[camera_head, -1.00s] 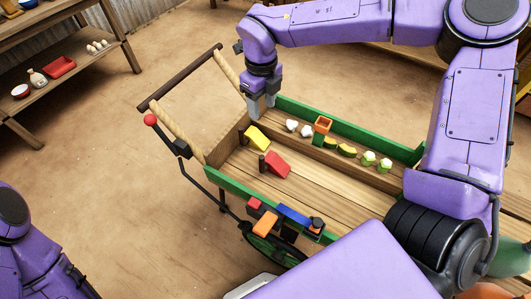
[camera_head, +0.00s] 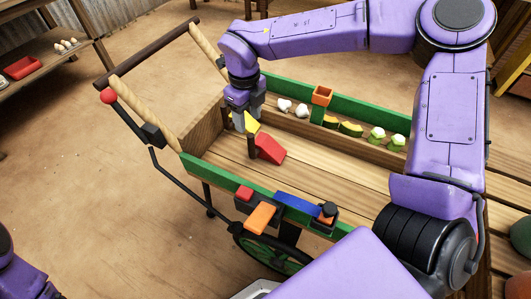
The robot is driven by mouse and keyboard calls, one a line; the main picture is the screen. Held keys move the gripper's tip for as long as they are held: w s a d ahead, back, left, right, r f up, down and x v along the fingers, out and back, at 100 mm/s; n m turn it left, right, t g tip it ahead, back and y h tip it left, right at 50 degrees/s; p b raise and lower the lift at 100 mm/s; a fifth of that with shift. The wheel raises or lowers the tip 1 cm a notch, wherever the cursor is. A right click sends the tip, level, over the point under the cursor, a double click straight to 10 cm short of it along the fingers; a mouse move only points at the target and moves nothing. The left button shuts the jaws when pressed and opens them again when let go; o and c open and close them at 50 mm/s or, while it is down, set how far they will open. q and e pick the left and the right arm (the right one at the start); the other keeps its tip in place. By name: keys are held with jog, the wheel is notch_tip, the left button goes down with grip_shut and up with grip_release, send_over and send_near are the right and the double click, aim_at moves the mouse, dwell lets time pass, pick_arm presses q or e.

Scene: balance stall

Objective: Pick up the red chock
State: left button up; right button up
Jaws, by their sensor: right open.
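The red chock (camera_head: 269,148) is a wedge lying on the wooden bed of the green-sided cart (camera_head: 330,177). A dark brown peg or handle (camera_head: 252,146) stands at its left side. A yellow chock (camera_head: 252,124) lies just behind it, partly hidden by my right gripper. My right gripper (camera_head: 247,119) points down over the cart, open, with its fingers near the yellow chock and up and left of the red one. I cannot tell how high the fingertips are. Only a bit of my left arm shows at bottom left; its gripper is out of view.
Red, orange and blue blocks (camera_head: 297,204) sit on the near rail. A red-knobbed lever (camera_head: 108,96) rises at left. The bed right of the chock is clear.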

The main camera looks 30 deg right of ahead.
aim_at(251, 144)
jog(key=f, duration=0.3)
jog(key=f+b, duration=0.1)
jog(key=f, duration=0.7)
jog(key=shift+s+d+f, duration=0.1)
jog(key=shift+s+f, duration=0.1)
jog(key=shift+s, duration=0.05)
jog(key=shift+r, duration=0.1)
grip_shut()
dwell(0.7)
